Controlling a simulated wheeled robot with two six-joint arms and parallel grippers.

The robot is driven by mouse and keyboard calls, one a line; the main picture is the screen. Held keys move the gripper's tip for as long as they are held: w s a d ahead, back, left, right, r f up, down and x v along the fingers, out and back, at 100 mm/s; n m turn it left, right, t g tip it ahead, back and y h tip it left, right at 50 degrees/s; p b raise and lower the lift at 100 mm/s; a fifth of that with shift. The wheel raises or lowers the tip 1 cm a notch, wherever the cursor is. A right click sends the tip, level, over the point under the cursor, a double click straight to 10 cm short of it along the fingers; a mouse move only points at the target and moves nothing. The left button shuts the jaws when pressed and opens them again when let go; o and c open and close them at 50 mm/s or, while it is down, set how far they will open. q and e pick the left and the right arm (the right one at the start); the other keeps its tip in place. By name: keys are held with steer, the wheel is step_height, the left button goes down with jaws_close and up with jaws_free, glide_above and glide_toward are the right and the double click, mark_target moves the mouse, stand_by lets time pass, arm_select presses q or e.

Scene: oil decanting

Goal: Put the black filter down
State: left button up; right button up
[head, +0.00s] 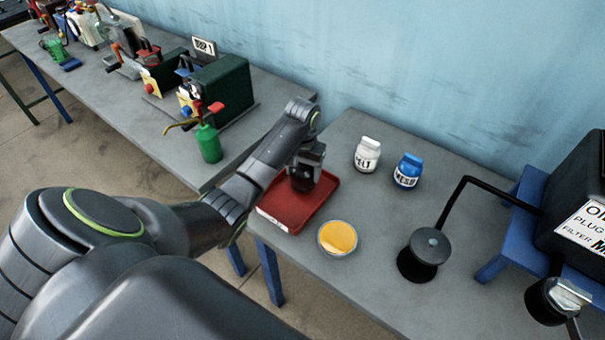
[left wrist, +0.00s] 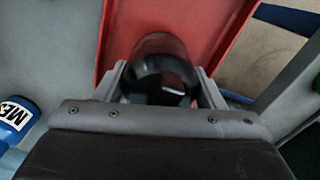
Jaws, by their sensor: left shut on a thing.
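My left gripper (head: 305,168) is over the red tray (head: 315,203) on the table's near-left part. It is shut on the black filter (head: 302,184), a dark round piece just under the fingers. In the left wrist view the black filter (left wrist: 158,75) sits between the two fingers (left wrist: 160,88), with the red tray (left wrist: 118,22) beneath and around it. I cannot tell whether the filter touches the tray floor. My right gripper is not in view.
A dish of yellow liquid (head: 338,237) stands right of the tray. A white bottle (head: 367,155) and a blue bottle (head: 408,171) stand behind. A black round stand (head: 430,247) and a black tank (head: 580,205) are at the right. A green oil can (head: 208,143) stands on the other table.

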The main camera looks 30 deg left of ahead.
arm_select(q)
steer(key=shift+f, duration=1.05)
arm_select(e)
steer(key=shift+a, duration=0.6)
arm_select(q)
steer(key=o, duration=1.2)
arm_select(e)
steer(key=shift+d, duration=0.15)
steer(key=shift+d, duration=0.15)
arm_select(q)
steer(key=shift+w+r, duration=0.1)
steer(key=shift+r, duration=0.2)
step_height(320, 180, up, 7)
steer(key=shift+f+b, duration=0.15)
steer(key=shift+b, duration=0.4)
step_height(320, 180, up, 3)
steer(key=p, duration=0.2)
steer(key=shift+p, duration=0.35)
steer(key=shift+r+p, duration=0.9)
steer(key=shift+r, duration=0.05)
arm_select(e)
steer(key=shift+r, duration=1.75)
